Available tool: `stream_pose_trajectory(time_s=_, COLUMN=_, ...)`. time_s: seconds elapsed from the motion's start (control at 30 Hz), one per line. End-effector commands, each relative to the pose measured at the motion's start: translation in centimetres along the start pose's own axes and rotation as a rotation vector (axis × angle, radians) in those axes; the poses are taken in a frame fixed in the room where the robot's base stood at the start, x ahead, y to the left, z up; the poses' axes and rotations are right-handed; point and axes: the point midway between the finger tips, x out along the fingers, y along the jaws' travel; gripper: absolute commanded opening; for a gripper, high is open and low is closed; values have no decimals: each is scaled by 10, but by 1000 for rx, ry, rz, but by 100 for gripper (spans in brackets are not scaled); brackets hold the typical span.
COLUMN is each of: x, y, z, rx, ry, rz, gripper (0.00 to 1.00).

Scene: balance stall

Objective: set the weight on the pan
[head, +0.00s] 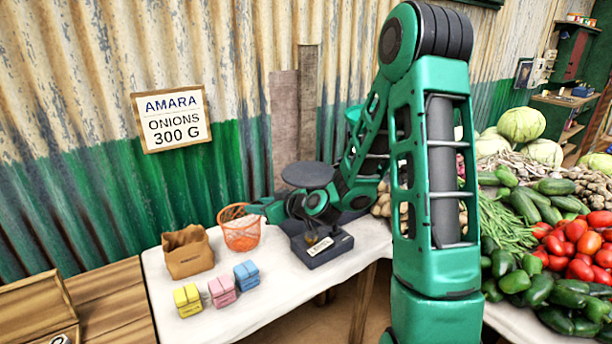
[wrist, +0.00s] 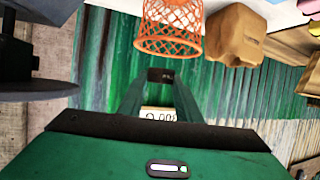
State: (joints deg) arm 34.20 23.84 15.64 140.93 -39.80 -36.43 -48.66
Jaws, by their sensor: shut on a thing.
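My gripper (head: 256,207) reaches left, level with the orange basket and left of the scale. In the wrist view my gripper (wrist: 160,80) is shut on a small dark thing (wrist: 160,75), which looks like the weight. Its shape is hard to make out, and the head view does not show it clearly. The round dark pan (head: 307,174) sits on top of the scale (head: 330,248), to the right of my gripper and higher. The pan also shows at the left of the wrist view (wrist: 40,90). My gripper is apart from the pan. Part of the scale is hidden behind my arm.
The orange wire basket (head: 240,235) stands close to my fingertips. A brown paper bag (head: 187,253) and yellow, pink and blue packets (head: 221,290) are on the white table (head: 265,318). Vegetables (head: 540,240) are heaped at right. A sign (head: 172,119) hangs on the corrugated wall.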

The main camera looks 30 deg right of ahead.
Motion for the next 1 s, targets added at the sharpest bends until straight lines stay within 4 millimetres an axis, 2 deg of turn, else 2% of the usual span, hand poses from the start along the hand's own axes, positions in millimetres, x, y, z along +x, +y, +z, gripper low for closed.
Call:
stream_pose_trajectory(time_s=0.17, x=-14, y=23, z=-28, rx=7, ry=15, rz=25, gripper=4)
stream_pose_trajectory(time_s=0.4, x=-55, y=68, z=-94, rx=34, ry=22, rz=87, gripper=4)
stream_pose_trajectory(time_s=0.6, x=-86, y=90, z=-130, rx=58, ry=11, rz=138, gripper=4)
stream_pose_trajectory(time_s=0.77, x=-96, y=99, z=-140, rx=68, ry=3, rz=157, gripper=4)
stream_pose_trajectory(time_s=0.87, x=-94, y=110, z=-135, rx=74, ry=1, rz=158, gripper=4)
stream_pose_trajectory(time_s=1.0, x=-86, y=134, z=-122, rx=75, ry=1, rz=157, gripper=4)
